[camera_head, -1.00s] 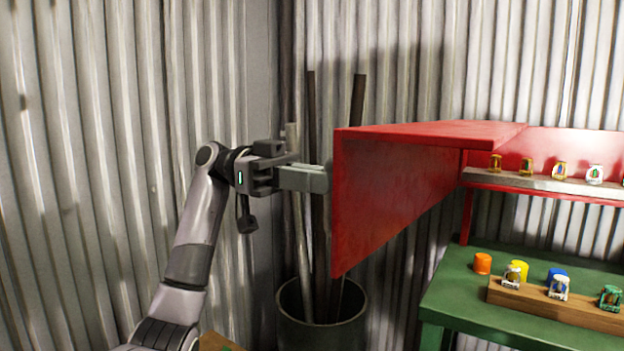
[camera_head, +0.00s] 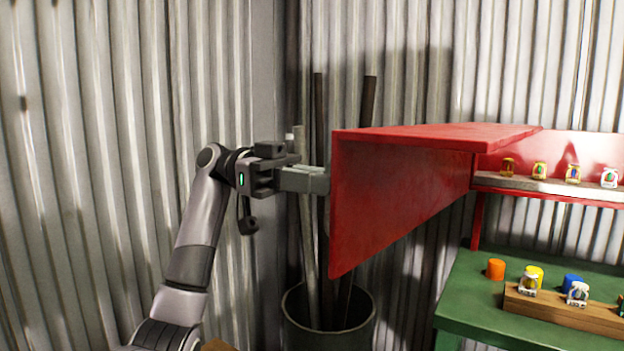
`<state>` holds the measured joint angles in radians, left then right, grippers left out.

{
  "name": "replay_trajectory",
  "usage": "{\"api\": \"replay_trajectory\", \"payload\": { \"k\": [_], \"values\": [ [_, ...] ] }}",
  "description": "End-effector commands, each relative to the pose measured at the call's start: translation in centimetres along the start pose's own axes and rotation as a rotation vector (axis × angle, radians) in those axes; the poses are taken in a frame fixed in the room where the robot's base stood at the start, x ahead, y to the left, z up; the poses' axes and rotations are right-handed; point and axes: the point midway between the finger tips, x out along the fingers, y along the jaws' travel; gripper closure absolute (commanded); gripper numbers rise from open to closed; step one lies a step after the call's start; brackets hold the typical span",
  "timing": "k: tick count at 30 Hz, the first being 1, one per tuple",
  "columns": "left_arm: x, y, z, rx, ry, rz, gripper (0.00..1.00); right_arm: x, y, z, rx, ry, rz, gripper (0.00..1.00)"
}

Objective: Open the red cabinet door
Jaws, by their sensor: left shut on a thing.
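The red cabinet (camera_head: 460,135) hangs at the centre right, and its large red side panel (camera_head: 395,200), which looks like the door, faces me at an angle. My left gripper (camera_head: 322,181) is at the left edge of this panel, with its fingers pointing right and their tips ending at the edge. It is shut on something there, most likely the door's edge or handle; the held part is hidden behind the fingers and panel. My right gripper is not in view.
A green bench (camera_head: 480,300) stands at the lower right with a wooden block (camera_head: 565,308), an orange cap (camera_head: 495,269) and other small items. A shelf (camera_head: 550,187) holds several small valves. A dark bin (camera_head: 330,325) with upright pipes stands below my gripper. Corrugated walls close the corner.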

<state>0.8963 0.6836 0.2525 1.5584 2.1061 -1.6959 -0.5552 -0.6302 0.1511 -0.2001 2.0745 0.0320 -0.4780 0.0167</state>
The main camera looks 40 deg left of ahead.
Motion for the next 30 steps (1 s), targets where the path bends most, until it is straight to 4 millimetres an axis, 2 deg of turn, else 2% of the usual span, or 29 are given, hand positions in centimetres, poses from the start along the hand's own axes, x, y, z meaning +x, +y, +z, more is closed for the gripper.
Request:
{"api": "replay_trajectory", "payload": {
  "k": [1,2,3,4,5,19,30],
  "values": [
    [-0.1,-1.0,-0.3,-0.009,0.019,-0.036,1.0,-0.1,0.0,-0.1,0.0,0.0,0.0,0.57],
    [-0.1,-1.0,-0.2,-0.009,0.019,-0.036,1.0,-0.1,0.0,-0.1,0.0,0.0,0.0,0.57],
    [-0.1,-1.0,-0.3,-0.009,0.02,-0.036,0.78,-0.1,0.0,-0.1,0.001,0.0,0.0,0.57],
    [-0.1,-1.0,-0.2,-0.009,0.02,-0.036,0.68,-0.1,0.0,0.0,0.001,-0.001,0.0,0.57],
    [-0.1,-1.0,-0.2,-0.009,0.02,-0.036,0.63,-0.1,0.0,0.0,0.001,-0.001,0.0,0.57],
    [-0.6,-0.9,-0.1,-0.011,0.016,-0.037,0.63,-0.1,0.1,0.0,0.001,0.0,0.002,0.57],
    [-6.1,-0.7,-0.3,-0.007,0.017,-0.033,0.63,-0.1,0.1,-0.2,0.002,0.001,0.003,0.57]
  ]
}}
